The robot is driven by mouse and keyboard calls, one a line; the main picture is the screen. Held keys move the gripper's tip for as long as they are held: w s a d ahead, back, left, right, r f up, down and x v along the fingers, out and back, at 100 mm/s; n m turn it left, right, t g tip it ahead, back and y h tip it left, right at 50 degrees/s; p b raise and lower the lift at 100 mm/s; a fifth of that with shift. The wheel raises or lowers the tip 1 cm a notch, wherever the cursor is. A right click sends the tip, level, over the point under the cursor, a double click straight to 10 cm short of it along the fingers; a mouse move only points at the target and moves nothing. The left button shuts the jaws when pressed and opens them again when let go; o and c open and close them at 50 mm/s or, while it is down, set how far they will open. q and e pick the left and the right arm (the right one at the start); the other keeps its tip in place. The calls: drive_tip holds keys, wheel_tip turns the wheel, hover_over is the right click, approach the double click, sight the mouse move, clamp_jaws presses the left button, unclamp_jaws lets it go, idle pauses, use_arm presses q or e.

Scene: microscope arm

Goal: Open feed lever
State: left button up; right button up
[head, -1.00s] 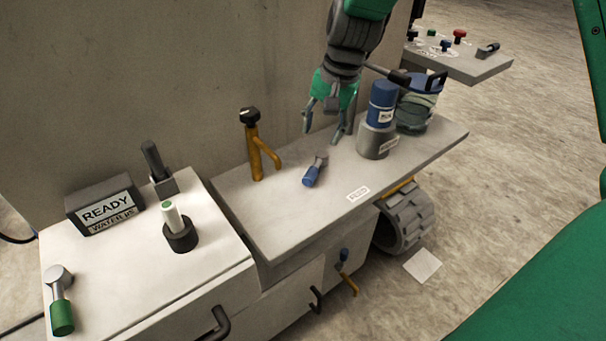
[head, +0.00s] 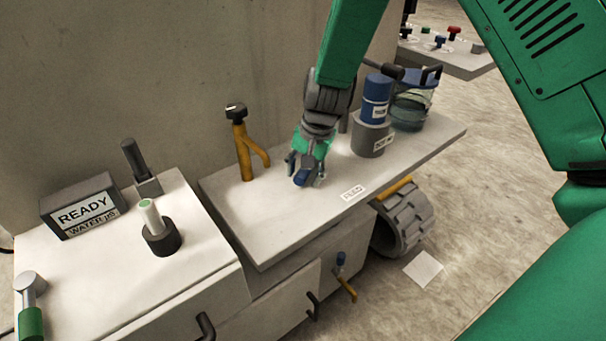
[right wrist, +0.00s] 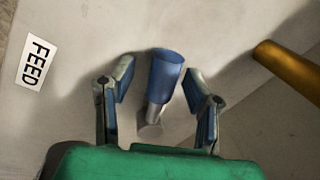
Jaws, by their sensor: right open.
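The feed lever has a blue handle (head: 300,179) on a short grey metal stem and lies low over the light counter (head: 270,235), near the white FEED label (head: 353,192). In the right wrist view the blue handle (right wrist: 166,72) and its stem (right wrist: 152,112) lie between my fingers, with a gap on each side. My right gripper (head: 305,172) is open, reaching down from above around the lever; it also shows in the right wrist view (right wrist: 160,90). In the head view its fingers hide most of the lever. My left gripper is not in view.
A brass tap (head: 243,150) stands left of the lever; it also shows in the right wrist view (right wrist: 290,70). A blue canister on a grey base (head: 370,138) and a glass jar (head: 410,105) stand to the right. A READY box (head: 82,210) is at the left.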

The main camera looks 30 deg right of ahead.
drive_tip(key=shift+d, duration=0.1)
drive_tip(key=shift+a, duration=0.2)
drive_tip(key=c, duration=0.7)
drive_tip(key=shift+a, duration=0.25)
clamp_jaws()
drive_tip(key=shift+r, duration=0.1)
